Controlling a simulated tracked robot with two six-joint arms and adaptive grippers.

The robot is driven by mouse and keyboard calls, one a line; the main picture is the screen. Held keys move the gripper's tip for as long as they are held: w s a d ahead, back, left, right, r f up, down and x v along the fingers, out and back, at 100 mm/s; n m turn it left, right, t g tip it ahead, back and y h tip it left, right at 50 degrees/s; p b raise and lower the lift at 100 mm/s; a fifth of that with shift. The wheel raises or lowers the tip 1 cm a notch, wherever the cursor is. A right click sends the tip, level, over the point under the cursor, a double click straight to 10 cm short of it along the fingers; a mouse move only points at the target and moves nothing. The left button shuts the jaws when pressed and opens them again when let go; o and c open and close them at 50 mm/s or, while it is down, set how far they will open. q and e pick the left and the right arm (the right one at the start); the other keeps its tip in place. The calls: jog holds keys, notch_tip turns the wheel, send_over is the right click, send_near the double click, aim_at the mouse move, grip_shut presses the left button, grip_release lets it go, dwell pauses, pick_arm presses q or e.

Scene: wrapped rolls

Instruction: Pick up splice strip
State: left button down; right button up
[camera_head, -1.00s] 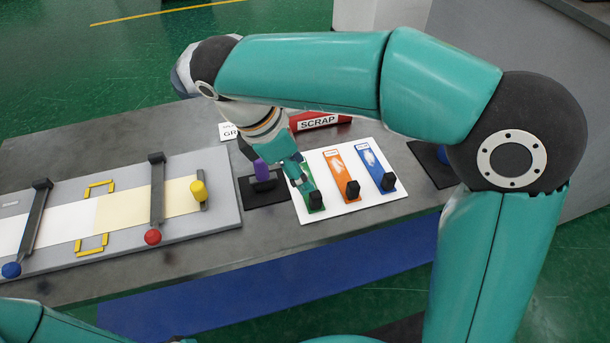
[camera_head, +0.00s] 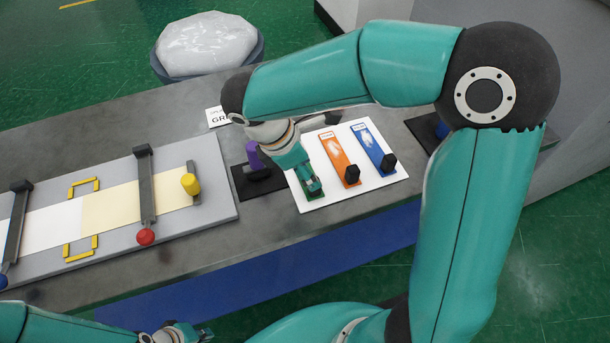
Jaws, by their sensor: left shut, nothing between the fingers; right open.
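A white board (camera_head: 374,187) on the table bears an orange strip (camera_head: 338,155) and a blue strip (camera_head: 373,148), each with a black block at its near end. A green strip (camera_head: 315,196) lies at the board's left side, mostly hidden under my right gripper (camera_head: 311,187). That gripper points down at the near end of the green strip, with its fingers around the block area; contact is hard to tell. My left gripper (camera_head: 203,334) is shut and empty at the bottom edge, in front of the table.
A grey splicing bed (camera_head: 212,185) with pale web, dark clamp bars, a red knob (camera_head: 145,237) and a yellow knob (camera_head: 190,184) lies to the left. A purple-handled tool (camera_head: 254,155) stands on a black pad close by the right gripper. A wrapped roll (camera_head: 208,45) stands behind the table.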

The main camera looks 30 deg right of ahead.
aim_at(316, 194)
jog(key=shift+a+x, duration=0.2)
jog(key=shift+x, duration=2.5)
jog(key=shift+s+f, duration=0.1)
grip_shut()
